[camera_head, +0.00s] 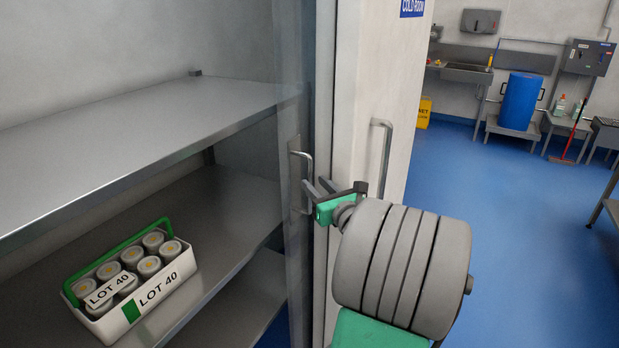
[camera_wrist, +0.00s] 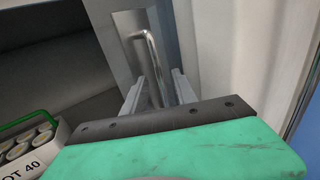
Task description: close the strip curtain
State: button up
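The strip curtain (camera_head: 295,255) shows in the head view as a narrow, see-through upright band at the right side of the shelf opening. A metal bar handle (camera_head: 307,165) is on it, and the handle also shows in the wrist view (camera_wrist: 152,55). My gripper (camera_head: 314,188) is at the handle's lower half. In the wrist view my gripper's two fingers (camera_wrist: 159,80) stand apart, one on each side of the bar, with gaps visible. I cannot tell whether either finger touches it.
A white LOT 40 carrier (camera_head: 165,290) with a green handle and several round tubs sits on the lower shelf (camera_head: 225,205). A cold room door with its own handle (camera_head: 381,150) stands to the right. Blue floor (camera_head: 530,230) is open beyond.

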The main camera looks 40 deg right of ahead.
aim_at(311, 180)
jog(key=x, duration=0.4)
grip_shut()
dwell(1.4)
